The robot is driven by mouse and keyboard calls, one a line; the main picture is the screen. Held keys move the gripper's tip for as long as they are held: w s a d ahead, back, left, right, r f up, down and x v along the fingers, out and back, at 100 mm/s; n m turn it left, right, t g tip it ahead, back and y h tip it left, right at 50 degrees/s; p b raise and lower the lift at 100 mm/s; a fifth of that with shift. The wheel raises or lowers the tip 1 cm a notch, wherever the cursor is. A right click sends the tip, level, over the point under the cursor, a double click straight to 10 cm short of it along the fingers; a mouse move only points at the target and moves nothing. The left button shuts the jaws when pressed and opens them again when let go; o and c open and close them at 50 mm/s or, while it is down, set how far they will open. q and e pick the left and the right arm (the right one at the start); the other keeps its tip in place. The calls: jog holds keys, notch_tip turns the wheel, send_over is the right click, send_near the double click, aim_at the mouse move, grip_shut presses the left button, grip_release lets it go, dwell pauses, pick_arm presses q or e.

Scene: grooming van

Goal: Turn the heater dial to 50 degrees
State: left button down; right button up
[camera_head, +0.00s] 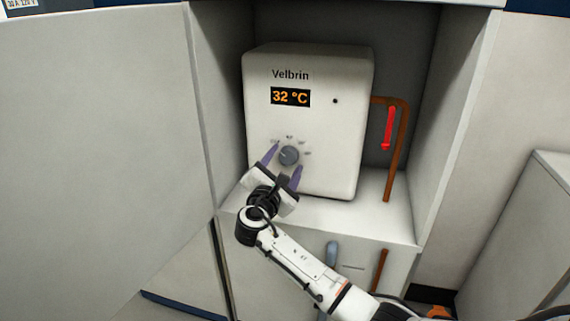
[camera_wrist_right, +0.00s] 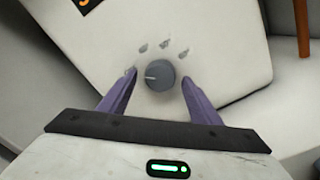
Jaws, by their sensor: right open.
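The white Velbrin heater (camera_head: 345,145) stands in an open cabinet compartment. Its display (camera_head: 290,97) reads 32 °C in orange. The round grey dial (camera_head: 289,156) is low on its front, with small marks around its upper side. In the right wrist view the dial (camera_wrist_right: 159,75) shows a light pointer line toward the left. My right gripper (camera_head: 283,162) is open, its two purple fingers on either side of the dial. In the right wrist view, gaps show between the fingers (camera_wrist_right: 158,95) and the dial. My left gripper is not in view.
A copper pipe with a red lever (camera_head: 389,128) is right of the heater. The cabinet's side walls (camera_head: 455,110) close in left and right. A large pale panel (camera_head: 95,130) fills the left. Below the shelf (camera_head: 375,218) are a blue-grey pipe end (camera_head: 332,252) and a copper pipe.

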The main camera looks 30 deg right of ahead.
jog(key=shift+w+d, duration=0.15)
jog(key=shift+d, duration=0.05)
jog(key=c, duration=1)
